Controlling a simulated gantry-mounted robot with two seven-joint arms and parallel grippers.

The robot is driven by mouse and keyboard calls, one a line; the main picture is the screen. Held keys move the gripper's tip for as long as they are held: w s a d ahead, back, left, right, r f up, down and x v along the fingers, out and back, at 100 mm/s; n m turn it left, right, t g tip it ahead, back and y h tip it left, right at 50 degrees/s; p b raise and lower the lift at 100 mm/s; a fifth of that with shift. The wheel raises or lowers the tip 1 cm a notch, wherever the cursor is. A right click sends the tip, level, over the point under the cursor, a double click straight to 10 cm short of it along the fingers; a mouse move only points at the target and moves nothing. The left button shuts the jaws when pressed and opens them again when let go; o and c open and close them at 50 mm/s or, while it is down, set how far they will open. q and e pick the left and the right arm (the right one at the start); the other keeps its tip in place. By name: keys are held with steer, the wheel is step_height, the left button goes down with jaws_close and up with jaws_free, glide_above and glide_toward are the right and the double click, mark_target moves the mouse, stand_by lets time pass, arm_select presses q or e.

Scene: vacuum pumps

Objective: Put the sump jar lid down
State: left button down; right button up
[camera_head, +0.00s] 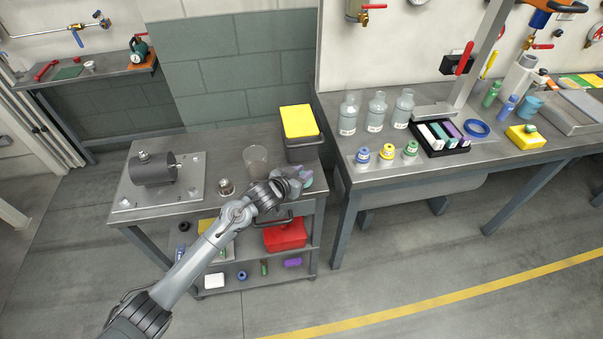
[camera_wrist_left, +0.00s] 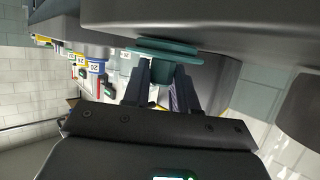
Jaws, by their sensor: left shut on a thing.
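My left gripper (camera_head: 298,178) is over the front right corner of the grey cart top (camera_head: 225,199). It is shut on the teal sump jar lid (camera_head: 308,182), which is partly hidden by the fingers in the head view. In the left wrist view the lid (camera_wrist_left: 165,47) is a flat disc, with its knob between the two fingertips (camera_wrist_left: 163,76). Whether the lid touches the cart top cannot be told. A clear jar (camera_head: 255,158) stands on the cart, to the left of and behind the gripper. My right gripper is not in view.
A dark pump (camera_head: 152,171) on a metal plate (camera_head: 190,168) fills the cart's left side. A small metal part (camera_head: 226,187) lies near the jar. A dark bin with a yellow top (camera_head: 300,122) stands at the back right. The workbench (camera_head: 345,165) adjoins on the right.

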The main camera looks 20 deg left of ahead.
arm_select(q)
steer(key=shift+f, duration=0.15)
steer(key=c, duration=0.8)
jaws_free()
steer(key=c, duration=0.4)
